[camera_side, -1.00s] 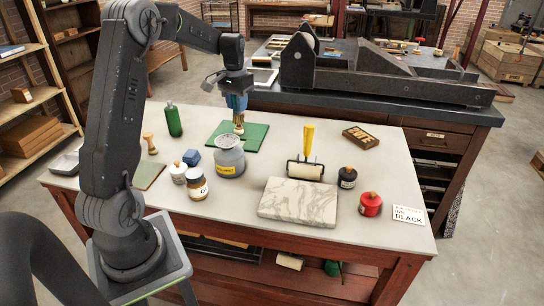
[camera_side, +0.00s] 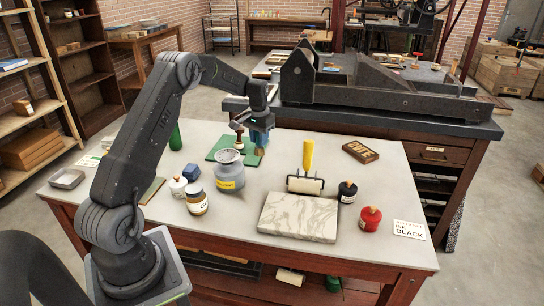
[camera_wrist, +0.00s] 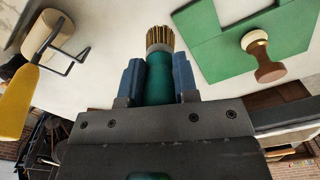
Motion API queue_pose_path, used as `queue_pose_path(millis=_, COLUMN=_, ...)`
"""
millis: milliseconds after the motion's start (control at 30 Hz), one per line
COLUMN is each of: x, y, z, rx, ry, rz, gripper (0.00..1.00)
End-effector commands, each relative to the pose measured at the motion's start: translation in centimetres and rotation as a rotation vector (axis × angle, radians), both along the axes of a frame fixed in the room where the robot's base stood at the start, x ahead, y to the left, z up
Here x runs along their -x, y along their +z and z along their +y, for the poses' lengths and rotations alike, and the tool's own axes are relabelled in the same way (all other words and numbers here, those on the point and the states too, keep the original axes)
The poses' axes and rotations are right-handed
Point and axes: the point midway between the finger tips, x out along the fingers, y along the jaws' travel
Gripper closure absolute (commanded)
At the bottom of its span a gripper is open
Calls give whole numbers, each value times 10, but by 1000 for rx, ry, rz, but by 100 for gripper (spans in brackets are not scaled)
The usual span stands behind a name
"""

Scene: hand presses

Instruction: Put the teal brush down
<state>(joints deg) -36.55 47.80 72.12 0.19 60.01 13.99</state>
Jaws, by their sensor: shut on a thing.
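The teal brush (camera_wrist: 160,78) is between the two blue fingers of my gripper (camera_wrist: 160,82) in the wrist view. Its tan bristles (camera_wrist: 160,38) point away from the gripper. In the side view my gripper (camera_side: 259,141) is low near the right edge of the green mat (camera_side: 216,145), with the bristles (camera_side: 260,152) at its lower end. My gripper is shut on the brush. I cannot tell whether the bristles touch the table (camera_side: 375,165).
A wooden-handled stamp (camera_wrist: 264,58) stands on the mat close by. A grey jar (camera_side: 229,176) is in front. A yellow-handled roller (camera_side: 307,170), a marble slab (camera_side: 300,217), a black pot (camera_side: 347,192) and a red pot (camera_side: 370,218) stand to the right. The table's back right is mostly clear.

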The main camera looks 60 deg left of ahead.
Motion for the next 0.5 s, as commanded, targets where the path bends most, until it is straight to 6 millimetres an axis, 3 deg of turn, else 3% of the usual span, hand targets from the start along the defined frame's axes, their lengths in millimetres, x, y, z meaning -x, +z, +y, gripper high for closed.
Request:
queue_pose_path(millis=200, x=-32, y=-22, z=-19, rx=0, ry=-1, rz=-1, gripper=97)
queue_pose_path(millis=500, x=-37, y=-41, z=-23, rx=0, ry=1, rz=1, gripper=97)
